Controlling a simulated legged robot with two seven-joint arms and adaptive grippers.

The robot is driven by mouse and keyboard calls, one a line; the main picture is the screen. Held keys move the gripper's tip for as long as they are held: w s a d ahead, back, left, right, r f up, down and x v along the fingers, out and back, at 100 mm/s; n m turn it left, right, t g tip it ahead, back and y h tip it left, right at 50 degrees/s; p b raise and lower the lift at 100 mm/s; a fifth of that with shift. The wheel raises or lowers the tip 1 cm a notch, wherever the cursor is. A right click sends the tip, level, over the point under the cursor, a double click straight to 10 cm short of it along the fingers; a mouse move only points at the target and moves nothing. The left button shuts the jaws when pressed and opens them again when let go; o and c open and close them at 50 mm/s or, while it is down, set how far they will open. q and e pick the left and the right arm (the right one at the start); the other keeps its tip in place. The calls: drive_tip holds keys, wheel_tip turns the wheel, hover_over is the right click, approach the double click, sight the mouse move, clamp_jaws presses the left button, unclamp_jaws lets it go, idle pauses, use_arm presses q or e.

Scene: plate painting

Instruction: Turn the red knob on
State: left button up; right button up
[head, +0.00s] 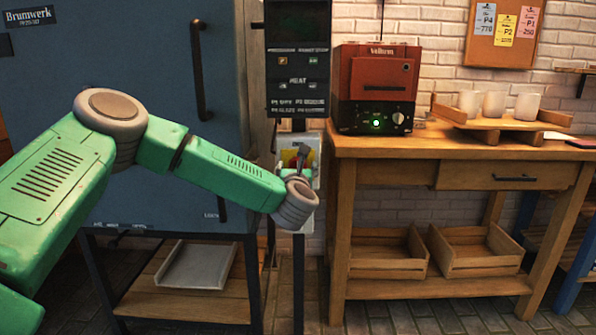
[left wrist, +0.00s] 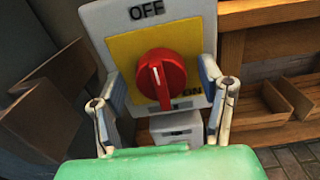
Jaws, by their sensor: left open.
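The red knob (left wrist: 161,79) is round with a raised grip bar. It sits on a yellow square of a pale switch plate (left wrist: 109,24) marked OFF at the top and ON at the lower right. The bar stands nearly upright, its white line toward OFF. My left gripper (left wrist: 162,74) is open, one finger on each side of the knob, with gaps visible; whether it touches is unclear. In the head view my left gripper (head: 303,156) is in front of the switch plate (head: 312,147), and the knob is mostly hidden. My right gripper is not in view.
The plate is on a dark post below a black control panel (head: 297,65). A large blue-grey cabinet (head: 150,60) stands left. At right, a wooden table (head: 420,149) bears a red oven (head: 378,75) with a lit green light and a tray (head: 500,123) of white cups.

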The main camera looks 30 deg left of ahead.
use_arm(q)
drive_tip(key=c, duration=1.1)
drive_tip(key=shift+c, duration=0.2)
drive_tip(key=shift+m, duration=0.3)
drive_tip(key=m+p, duration=0.1)
drive_tip(key=m, duration=0.3)
drive_tip(key=shift+d+p, duration=0.1)
drive_tip(key=shift+p, duration=0.2)
drive_tip(key=m+p, duration=0.2)
drive_tip(key=m, duration=0.2)
drive_tip(key=shift+d+m, duration=0.1)
drive_tip(key=shift+m, duration=0.3)
drive_tip(key=shift+d+f+m+p, duration=0.1)
drive_tip(key=shift+f+m+p, duration=0.1)
drive_tip(key=shift+m+p, duration=1.45)
drive_tip(key=shift+d+f+m+p, duration=0.15)
drive_tip(key=shift+m+p, duration=0.35)
drive_tip(key=shift+m, duration=2.15)
drive_tip(key=shift+a+f, duration=0.1)
